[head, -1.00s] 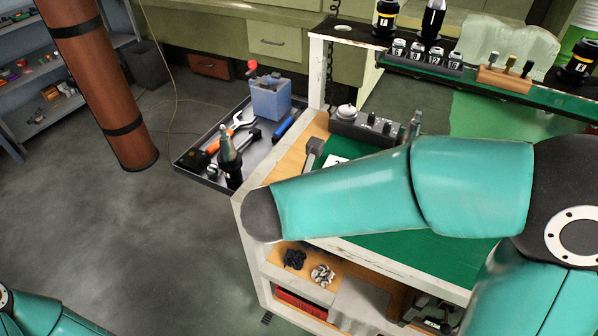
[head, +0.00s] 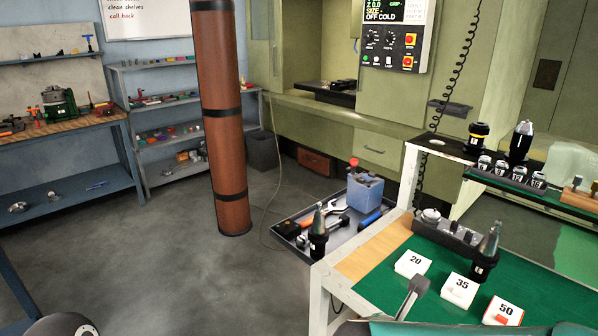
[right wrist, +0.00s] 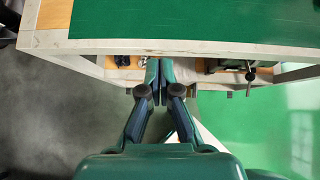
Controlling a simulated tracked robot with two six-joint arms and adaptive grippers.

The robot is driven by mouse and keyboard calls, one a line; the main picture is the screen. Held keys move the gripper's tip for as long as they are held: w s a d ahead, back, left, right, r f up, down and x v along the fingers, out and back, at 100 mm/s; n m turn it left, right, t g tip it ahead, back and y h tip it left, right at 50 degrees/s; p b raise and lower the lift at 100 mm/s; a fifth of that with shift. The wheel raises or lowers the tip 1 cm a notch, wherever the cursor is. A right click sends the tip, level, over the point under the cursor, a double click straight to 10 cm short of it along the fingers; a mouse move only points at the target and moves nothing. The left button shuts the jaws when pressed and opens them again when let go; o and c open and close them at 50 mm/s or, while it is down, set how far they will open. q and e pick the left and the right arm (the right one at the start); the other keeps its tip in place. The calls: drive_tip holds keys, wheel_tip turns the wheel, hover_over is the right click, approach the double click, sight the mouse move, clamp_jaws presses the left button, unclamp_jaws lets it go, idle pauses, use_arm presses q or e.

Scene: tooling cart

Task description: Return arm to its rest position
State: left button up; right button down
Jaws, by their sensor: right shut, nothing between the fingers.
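My right gripper (right wrist: 160,75) shows in the right wrist view with its fingers together and nothing between them. It is in front of the white-edged tooling cart (right wrist: 200,47), below the top's edge in that picture; I cannot tell whether it touches the cart. In the head view only a teal sliver of my right arm (head: 430,327) shows at the bottom right; its gripper is out of that view. A dark joint of my left arm (head: 66,327) shows at the bottom left, and the left gripper is not in view.
The cart (head: 318,290) carries cards 20 (head: 412,263), 35 (head: 459,289) and 50 (head: 503,310), a grey-headed tool (head: 416,286) and a tool holder (head: 446,235). A side tray (head: 295,240) holds tools and a blue container (head: 364,193). A brown column (head: 226,130) stands left; grey floor is open.

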wheel_tip(320, 180, down, 20)
drive_tip(key=w+n+y, duration=0.3)
drive_tip(key=n+y, duration=0.2)
drive_tip(key=n, duration=1.8)
drive_tip(key=s+a+f+n+g+y, duration=0.2)
drive_tip(key=s+a+f+n+g, duration=0.1)
drive_tip(key=s+f+n, duration=0.4)
drive_tip(key=s+a+f+n+g+y, duration=0.3)
drive_tip(key=s+f+n, duration=0.5)
drive_tip(key=s+n, duration=0.4)
drive_tip(key=shift+a+y, duration=0.15)
drive_tip(key=shift+y, duration=0.15)
